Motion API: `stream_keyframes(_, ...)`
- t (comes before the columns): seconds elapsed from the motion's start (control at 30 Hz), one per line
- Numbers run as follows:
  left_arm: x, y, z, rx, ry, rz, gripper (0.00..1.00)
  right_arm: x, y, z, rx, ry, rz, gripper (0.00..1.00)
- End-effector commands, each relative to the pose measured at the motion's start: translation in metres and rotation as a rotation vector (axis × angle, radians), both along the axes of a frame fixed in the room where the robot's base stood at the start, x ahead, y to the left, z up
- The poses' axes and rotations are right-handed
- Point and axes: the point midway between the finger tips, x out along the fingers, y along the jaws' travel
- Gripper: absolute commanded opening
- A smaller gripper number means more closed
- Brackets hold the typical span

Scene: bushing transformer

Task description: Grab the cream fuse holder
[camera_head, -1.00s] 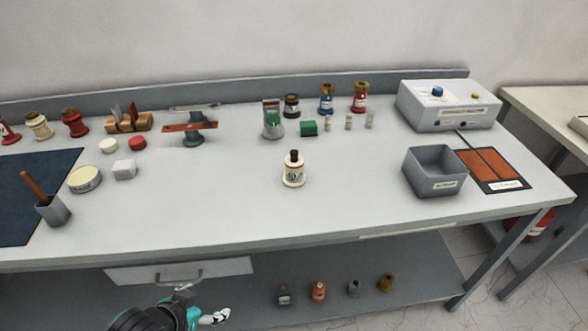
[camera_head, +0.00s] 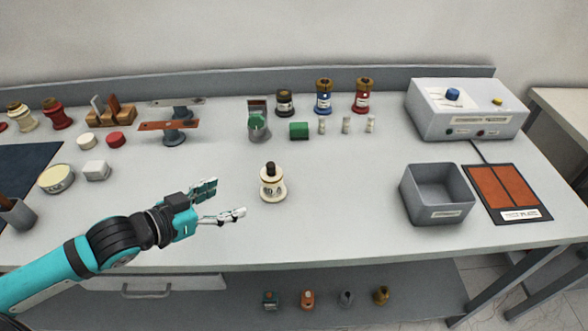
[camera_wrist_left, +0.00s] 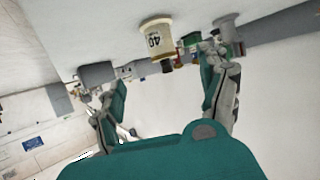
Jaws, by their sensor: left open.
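The cream fuse holder (camera_head: 272,184) stands upright on the workbench, with a dark top and a wider base. My left gripper (camera_head: 224,202) is open and empty, just to the left of the holder and apart from it, its fingers pointing toward it. In the left wrist view the holder (camera_wrist_left: 157,41) shows upside down, with "40" on its side, beyond and between the open fingers of my left gripper (camera_wrist_left: 163,100). My right gripper is not in view.
A grey bin (camera_head: 437,192) stands to the right, beside an orange-and-black pad (camera_head: 500,190). A white control box (camera_head: 467,108) is at the back right. Several bushings and small parts line the back, including a green block (camera_head: 299,130). The bench around the holder is clear.

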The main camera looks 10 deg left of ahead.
Motion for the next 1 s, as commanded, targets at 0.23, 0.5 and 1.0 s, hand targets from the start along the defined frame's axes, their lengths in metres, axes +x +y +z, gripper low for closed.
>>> stream_keyframes(0.23, 0.019, -0.009, -0.007, -0.003, -0.005, 0.001, 0.77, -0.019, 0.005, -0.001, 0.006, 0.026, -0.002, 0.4)
stream_keyframes(0.5, 0.055, -0.029, -0.023, -0.004, -0.003, 0.003, 0.77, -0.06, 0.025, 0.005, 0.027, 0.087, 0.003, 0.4)
stream_keyframes(1.0, 0.104, -0.058, -0.049, 0.0, 0.0, -0.001, 0.77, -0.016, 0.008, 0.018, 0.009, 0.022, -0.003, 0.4)
